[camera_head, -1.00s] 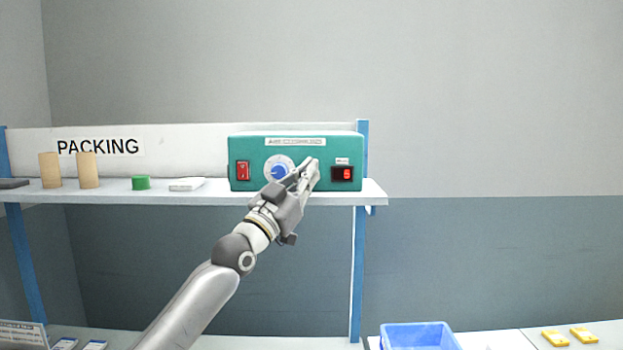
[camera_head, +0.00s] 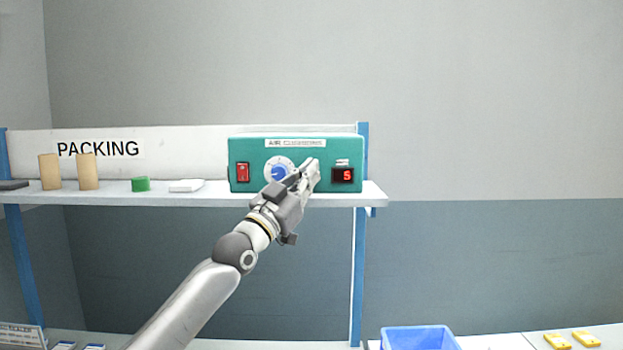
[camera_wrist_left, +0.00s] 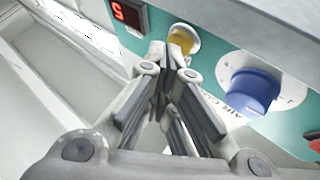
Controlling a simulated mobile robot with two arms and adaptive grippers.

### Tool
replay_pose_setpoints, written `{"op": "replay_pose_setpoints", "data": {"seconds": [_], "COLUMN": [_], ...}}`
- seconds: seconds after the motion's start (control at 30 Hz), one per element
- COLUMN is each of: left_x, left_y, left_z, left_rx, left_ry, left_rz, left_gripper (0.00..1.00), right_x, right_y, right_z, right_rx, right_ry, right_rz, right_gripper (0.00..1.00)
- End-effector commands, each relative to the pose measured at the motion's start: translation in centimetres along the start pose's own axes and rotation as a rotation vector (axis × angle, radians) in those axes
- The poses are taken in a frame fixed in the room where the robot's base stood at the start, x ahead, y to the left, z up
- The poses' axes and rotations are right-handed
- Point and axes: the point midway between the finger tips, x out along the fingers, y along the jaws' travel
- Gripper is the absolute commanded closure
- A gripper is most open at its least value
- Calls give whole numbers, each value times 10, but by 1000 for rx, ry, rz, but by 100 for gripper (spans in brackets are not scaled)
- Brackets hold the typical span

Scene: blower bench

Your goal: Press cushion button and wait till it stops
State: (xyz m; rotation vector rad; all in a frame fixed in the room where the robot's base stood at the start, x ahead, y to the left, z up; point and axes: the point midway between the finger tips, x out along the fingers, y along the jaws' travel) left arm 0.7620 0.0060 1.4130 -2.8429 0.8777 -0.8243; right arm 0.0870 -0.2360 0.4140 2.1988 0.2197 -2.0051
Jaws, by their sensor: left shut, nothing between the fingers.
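The green air cushion machine (camera_head: 252,150) stands on the shelf. Its front has a red switch (camera_head: 243,172), a blue knob (camera_head: 279,171) and a red display (camera_head: 343,175) reading 5. My left gripper (camera_head: 312,166) is shut and empty, in front of the panel between the knob and the display. In the left wrist view, a yellow button (camera_wrist_left: 183,38) sits just beyond the closed fingertips (camera_wrist_left: 170,48). I cannot tell whether the fingertips touch it. In the head view the gripper hides the button. My right gripper is not in view.
The shelf (camera_head: 200,199) also holds two tan cylinders (camera_head: 87,171), a green roll (camera_head: 140,184) and a white item (camera_head: 186,185). Below are a blue bin (camera_head: 418,338) and yellow items (camera_head: 557,341). The space right of the shelf is free.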

Motion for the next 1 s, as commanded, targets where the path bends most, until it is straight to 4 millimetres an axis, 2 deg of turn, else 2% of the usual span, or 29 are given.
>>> {"op": "replay_pose_setpoints", "data": {"seconds": [0.47,1.0], "left_x": [1,-10], "left_y": [-1,6], "left_z": [1,-6], "left_rx": [0,2], "left_ry": [-1,-1], "left_rz": [-1,-1], "left_gripper": [100,100], "right_x": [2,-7], "right_y": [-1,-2], "right_z": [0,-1], "right_rx": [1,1], "right_ry": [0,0], "right_rz": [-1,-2], "right_gripper": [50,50]}}
